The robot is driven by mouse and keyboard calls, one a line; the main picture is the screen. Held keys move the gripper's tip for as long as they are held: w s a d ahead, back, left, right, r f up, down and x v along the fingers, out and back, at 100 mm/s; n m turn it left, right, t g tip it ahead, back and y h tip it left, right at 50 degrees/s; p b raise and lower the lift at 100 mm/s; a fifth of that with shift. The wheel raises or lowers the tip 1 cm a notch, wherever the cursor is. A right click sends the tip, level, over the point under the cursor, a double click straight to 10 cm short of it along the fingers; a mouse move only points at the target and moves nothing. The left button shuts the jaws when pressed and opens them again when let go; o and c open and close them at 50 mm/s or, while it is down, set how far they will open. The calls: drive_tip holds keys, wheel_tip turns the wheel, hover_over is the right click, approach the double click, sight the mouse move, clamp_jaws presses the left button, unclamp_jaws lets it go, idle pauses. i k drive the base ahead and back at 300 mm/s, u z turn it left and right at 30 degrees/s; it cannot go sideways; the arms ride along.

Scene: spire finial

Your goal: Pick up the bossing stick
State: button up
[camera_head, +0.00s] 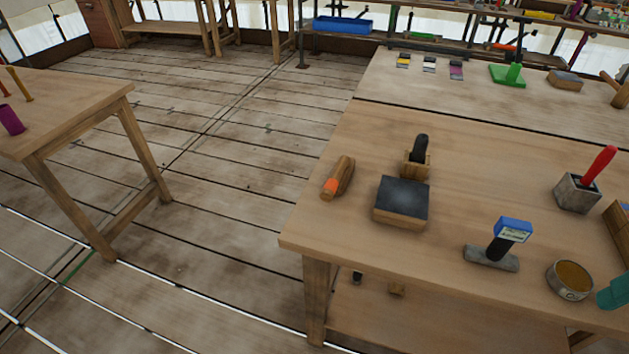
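A short, thick wooden piece with an orange patch at its near end (338,178) lies on the near right workbench (460,150), close to that bench's left edge. It looks like the bossing stick, though I cannot be sure of this from its shape. It lies slantwise, apart from the dark-topped block to its right. My gripper is not in view.
Beside it are a dark-topped block (401,202) and a wooden holder with a black handle (417,157). A blue-topped tool (511,231), a round tin (570,280) and a red-handled tool in a grey block (578,193) stand farther right. Floor (220,190) lies open between the benches.

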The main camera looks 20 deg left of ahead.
sight(336, 183)
drive_tip(key=u, duration=2.95)
drive_tip(key=i, duration=1.25)
drive_tip(key=z, duration=2.35)
